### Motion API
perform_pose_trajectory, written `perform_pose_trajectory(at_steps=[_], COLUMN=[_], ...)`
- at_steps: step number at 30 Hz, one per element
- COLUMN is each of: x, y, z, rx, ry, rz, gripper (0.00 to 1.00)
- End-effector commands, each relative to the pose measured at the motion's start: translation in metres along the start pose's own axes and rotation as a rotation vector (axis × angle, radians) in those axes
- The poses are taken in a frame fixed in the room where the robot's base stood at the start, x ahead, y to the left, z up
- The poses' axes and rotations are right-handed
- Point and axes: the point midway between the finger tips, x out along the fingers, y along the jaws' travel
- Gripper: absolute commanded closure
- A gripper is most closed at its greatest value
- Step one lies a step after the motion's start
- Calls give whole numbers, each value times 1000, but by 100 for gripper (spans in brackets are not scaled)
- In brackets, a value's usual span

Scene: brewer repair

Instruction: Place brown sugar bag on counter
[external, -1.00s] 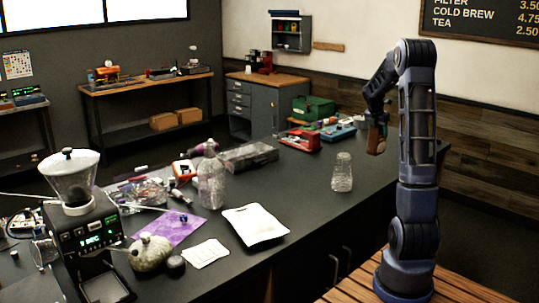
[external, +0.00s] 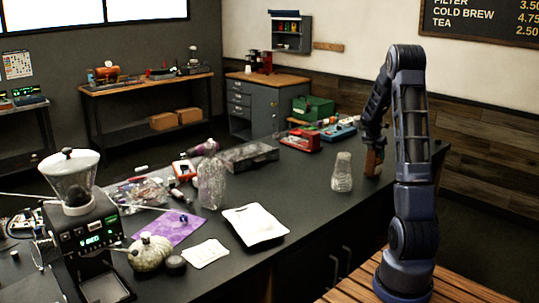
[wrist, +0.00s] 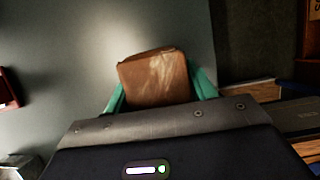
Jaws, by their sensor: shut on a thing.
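The brown sugar bag (wrist: 155,78) is a brown block between the two green fingers of my gripper (wrist: 160,92) in the wrist view. My gripper is shut on it. In the external view the bag (external: 373,162) hangs upright below my gripper (external: 374,148), low at the right part of the dark counter (external: 310,205). I cannot tell whether its bottom touches the counter top. Part of the bag's sides is hidden by the fingers.
A clear ribbed glass jar (external: 342,172) stands just left of the bag. A white tray (external: 255,224) lies nearer the counter's front edge. A red device (external: 300,140) and a green toolbox (external: 313,108) stand farther back. The counter around the jar is clear.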

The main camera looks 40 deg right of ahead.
Motion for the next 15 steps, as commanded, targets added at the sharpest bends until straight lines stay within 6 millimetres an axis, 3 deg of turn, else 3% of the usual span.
perform_pose_trajectory(at_steps=[14, 15], x=[8, 9], y=[0, 0], z=[-2, -3], rx=[1, 0], ry=[-2, -1], rz=[2, 0], gripper=[100, 40])
